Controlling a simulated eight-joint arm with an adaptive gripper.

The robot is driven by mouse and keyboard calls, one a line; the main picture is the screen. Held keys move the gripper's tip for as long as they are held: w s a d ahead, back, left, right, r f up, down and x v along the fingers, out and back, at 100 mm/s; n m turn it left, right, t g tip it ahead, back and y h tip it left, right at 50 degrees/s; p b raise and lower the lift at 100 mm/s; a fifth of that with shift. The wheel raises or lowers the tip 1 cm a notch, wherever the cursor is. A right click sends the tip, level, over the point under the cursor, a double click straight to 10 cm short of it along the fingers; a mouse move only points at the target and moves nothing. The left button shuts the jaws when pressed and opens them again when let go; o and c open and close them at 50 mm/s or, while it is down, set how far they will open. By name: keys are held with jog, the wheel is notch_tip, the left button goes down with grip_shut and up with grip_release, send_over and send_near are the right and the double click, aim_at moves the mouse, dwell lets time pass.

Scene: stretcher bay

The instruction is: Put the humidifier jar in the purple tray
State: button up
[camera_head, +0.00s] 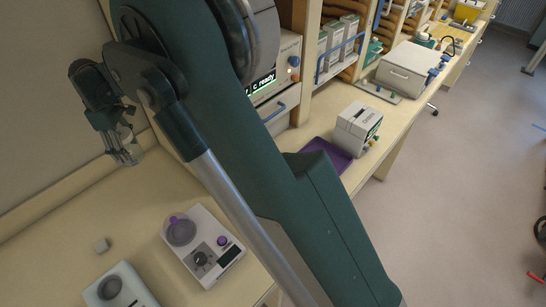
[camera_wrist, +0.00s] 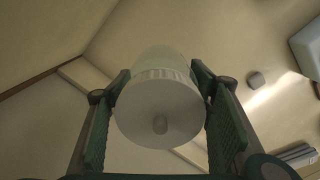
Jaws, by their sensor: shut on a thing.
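My gripper (camera_head: 122,148) is at the upper left in the head view, near the wall. It is shut on the humidifier jar (camera_wrist: 160,112), which has a pale round lid with a small knob facing the wrist camera and a ridged rim. The two green fingers (camera_wrist: 162,92) hold it from both sides. In the head view the jar (camera_head: 132,154) shows as a small clear body between the fingers, held above the counter. The purple tray (camera_head: 335,158) lies on the counter right of my arm, partly hidden by my arm and a white box.
The white box device (camera_head: 358,128) stands at the tray's right side. A white device with a dial (camera_head: 203,246) and another device (camera_head: 120,290) sit at the lower left, near a small grey block (camera_head: 101,245). Shelves and a larger white case (camera_head: 408,70) are farther back.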

jog(key=s+d+r+m+b, duration=0.35)
jog(key=s+d+m, duration=0.45)
jog(key=s+d, duration=0.4)
jog(key=s+d+r+m+b, duration=0.2)
jog(key=s+d+r+m, duration=0.2)
jog(key=s+d+m, duration=0.55)
jog(key=w+d+f+n+p, duration=0.3)
jog(key=w+d, duration=0.7)
jog(key=d, duration=0.7)
jog(key=w+d+f+n+p, duration=0.3)
jog(key=w+d, duration=0.7)
jog(key=d, duration=0.7)
jog(key=w+d+f+n+p, duration=0.3)
jog(key=w+d, duration=0.7)
jog(key=d, duration=0.6)
jog(key=shift+w+d+f+p, duration=0.35)
jog(key=shift+f+p, duration=0.4)
jog(key=shift+p, duration=0.25)
jog(key=shift+s+f, duration=0.1)
jog(key=shift+f, duration=0.05)
jog(key=shift+f, duration=2.75)
jog(key=shift+f+p, duration=0.45)
jog(key=shift+f, duration=1.65)
